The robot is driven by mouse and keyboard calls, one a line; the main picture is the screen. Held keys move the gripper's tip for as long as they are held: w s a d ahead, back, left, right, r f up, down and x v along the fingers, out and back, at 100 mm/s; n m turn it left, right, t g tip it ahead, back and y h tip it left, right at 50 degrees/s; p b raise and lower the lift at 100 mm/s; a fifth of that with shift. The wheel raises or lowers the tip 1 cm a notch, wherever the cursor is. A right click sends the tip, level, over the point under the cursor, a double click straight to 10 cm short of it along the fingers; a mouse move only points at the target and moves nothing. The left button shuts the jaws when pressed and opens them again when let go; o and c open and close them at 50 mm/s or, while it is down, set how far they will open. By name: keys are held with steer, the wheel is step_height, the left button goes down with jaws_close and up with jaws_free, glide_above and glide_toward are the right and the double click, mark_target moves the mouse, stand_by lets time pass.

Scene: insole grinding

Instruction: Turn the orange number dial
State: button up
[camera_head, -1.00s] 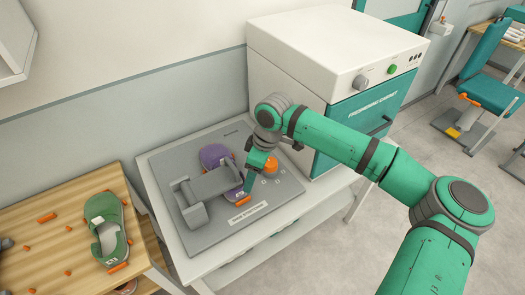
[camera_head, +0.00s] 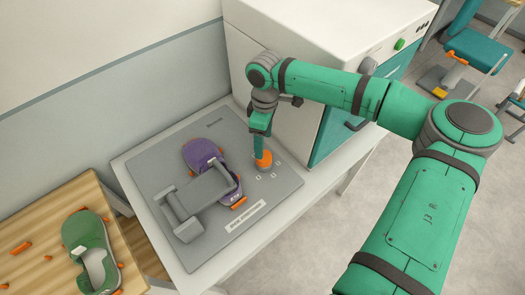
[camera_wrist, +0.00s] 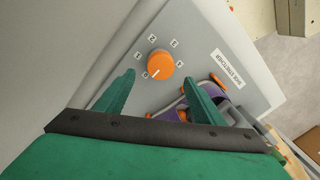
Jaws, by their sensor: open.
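The orange number dial (camera_head: 263,159) sits on the grey panel of the insole stretcher (camera_head: 150,165), right of the purple insole piece (camera_head: 203,152). In the wrist view the dial (camera_wrist: 160,64) is round, with a small white mark near its lower edge and printed numbers around it. My gripper (camera_head: 261,135) points down over the dial in the head view. In the wrist view its two green fingers (camera_wrist: 159,80) are apart, with the dial ahead between the fingertips. I cannot tell whether they touch the dial; nothing is held.
A white and green cabinet (camera_head: 300,45) stands close behind my gripper. A wooden table (camera_head: 40,220) with a green insole piece (camera_head: 88,245) and orange bits is at the left.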

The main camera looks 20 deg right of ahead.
mark_target(266, 161)
steer(key=f, duration=0.7)
steer(key=shift+s+a, duration=0.1)
steer(key=shift+s, duration=0.15)
steer(key=shift+w, duration=0.1)
steer(key=shift+c, duration=0.4)
